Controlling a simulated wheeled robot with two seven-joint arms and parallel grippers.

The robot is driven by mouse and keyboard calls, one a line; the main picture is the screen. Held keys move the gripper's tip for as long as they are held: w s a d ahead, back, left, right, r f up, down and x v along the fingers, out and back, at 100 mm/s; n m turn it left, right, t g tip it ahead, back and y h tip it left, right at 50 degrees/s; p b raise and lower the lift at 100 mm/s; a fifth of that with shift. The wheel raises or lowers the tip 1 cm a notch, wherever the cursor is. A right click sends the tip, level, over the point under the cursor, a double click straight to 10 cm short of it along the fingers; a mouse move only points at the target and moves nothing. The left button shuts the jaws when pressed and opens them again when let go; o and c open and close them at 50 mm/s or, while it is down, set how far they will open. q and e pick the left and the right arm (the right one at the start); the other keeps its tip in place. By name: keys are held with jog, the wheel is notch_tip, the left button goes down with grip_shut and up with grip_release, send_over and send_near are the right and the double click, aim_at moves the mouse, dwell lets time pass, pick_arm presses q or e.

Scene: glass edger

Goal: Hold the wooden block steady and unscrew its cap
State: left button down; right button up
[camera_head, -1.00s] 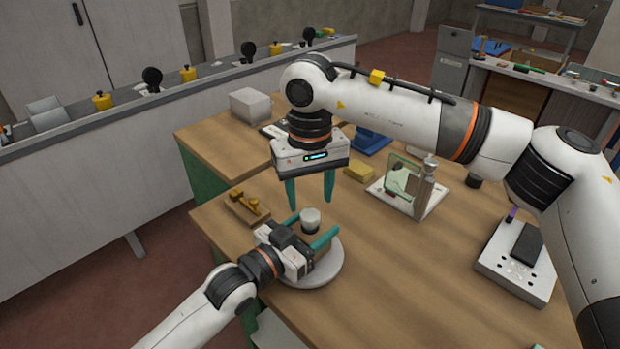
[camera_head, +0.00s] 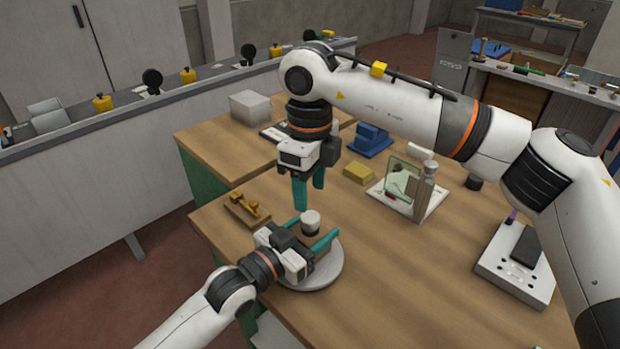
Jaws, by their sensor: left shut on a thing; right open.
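The wooden block (camera_head: 319,258) sits on a round light-grey disc (camera_head: 328,274) near the table's front left. Most of the block is hidden by my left gripper. A cap (camera_head: 310,219), white on top with a dark lower band, stands upright on the block. My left gripper (camera_head: 311,234) is shut on the block, its teal fingers on either side of it. My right gripper (camera_head: 308,201) points down, open and empty, above and slightly behind the cap and apart from it.
A wooden holder with brass parts (camera_head: 246,208) lies left of the disc. A yellow block (camera_head: 359,173), a blue fixture (camera_head: 370,140) and a white tray with a glass pane and bottle (camera_head: 405,204) stand behind and right. A grey device (camera_head: 516,262) is far right. The table's middle front is clear.

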aim_at(310, 216)
jog(key=m, duration=0.4)
jog(key=shift+r+m, duration=0.2)
jog(key=shift+m, duration=0.2)
jog(key=m, duration=0.4)
jog(key=shift+r+m, duration=0.15)
jog(key=shift+m, duration=0.25)
jog(key=m, duration=0.7)
jog(key=shift+r, duration=0.2)
jog(key=shift+f+m, duration=0.3)
jog(key=shift+f, duration=0.2)
notch_tip(310, 216, down, 7)
